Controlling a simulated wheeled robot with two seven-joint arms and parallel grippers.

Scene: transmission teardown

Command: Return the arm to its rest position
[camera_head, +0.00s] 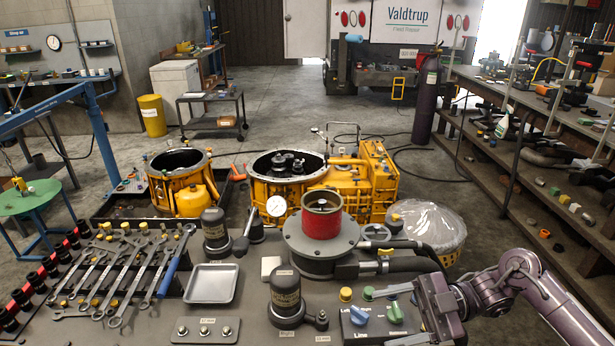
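My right arm (515,285) comes in from the right edge, low over the bench. Its purple-grey gripper (384,317) points left above the bench's control panel. The two fingers are spread apart, one at each side of a green knob (394,313); I cannot tell whether they touch the panel. I see nothing held between them. My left arm and gripper are not in view.
The bench holds a red-ringed fixture (321,222), black cylinders (286,294), an empty metal tray (212,284) and several wrenches (128,275). Yellow transmission housings (375,180) stand behind it. A shelf (540,185) runs along the right.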

